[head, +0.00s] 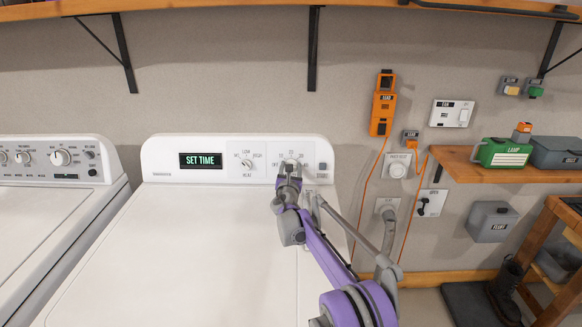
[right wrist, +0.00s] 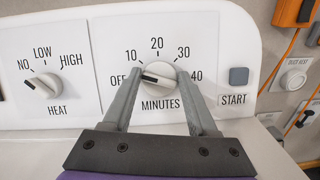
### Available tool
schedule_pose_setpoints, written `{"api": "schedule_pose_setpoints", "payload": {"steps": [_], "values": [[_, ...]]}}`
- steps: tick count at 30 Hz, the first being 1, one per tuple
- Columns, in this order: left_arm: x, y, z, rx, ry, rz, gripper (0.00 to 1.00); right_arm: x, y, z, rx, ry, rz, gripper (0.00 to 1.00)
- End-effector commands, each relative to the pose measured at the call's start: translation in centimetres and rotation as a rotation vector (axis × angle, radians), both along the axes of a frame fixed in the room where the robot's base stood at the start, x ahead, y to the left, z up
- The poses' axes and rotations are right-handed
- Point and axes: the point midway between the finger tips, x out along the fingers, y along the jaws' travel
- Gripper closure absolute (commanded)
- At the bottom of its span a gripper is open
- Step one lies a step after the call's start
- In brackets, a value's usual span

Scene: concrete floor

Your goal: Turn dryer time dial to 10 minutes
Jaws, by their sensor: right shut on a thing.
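The white dryer (head: 200,235) has a control panel with a display (head: 201,160) that reads SET TIME. The time dial (right wrist: 160,73) is a round white knob above the word MINUTES, ringed by OFF, 10, 20, 30 and 40. Its dark pointer mark faces left, toward OFF. My right gripper (head: 290,171) is at the dial, with one finger on each side, shut on it; it also shows in the right wrist view (right wrist: 158,76). In the head view the gripper hides part of the dial. My left gripper is not in view.
The heat dial (right wrist: 42,88) is left of the time dial, and the square START button (right wrist: 238,76) is close to its right. A second white machine (head: 50,220) stands at left. A wall shelf (head: 500,171) with boxes is at right.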

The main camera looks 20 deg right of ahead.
Motion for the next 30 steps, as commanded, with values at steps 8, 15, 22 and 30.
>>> {"api": "schedule_pose_setpoints", "payload": {"steps": [8,15,22,30], "values": [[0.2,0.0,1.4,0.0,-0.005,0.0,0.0,0.0,0.1,0.2,0.192,-0.094,-0.069,0.97],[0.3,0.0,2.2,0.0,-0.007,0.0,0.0,0.1,0.1,0.2,0.309,-0.15,-0.111,0.97],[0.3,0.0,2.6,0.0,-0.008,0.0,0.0,0.0,0.1,0.1,0.367,-0.178,-0.133,0.97],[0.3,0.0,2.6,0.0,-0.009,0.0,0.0,0.0,0.1,0.1,0.382,-0.185,-0.138,0.97]]}}
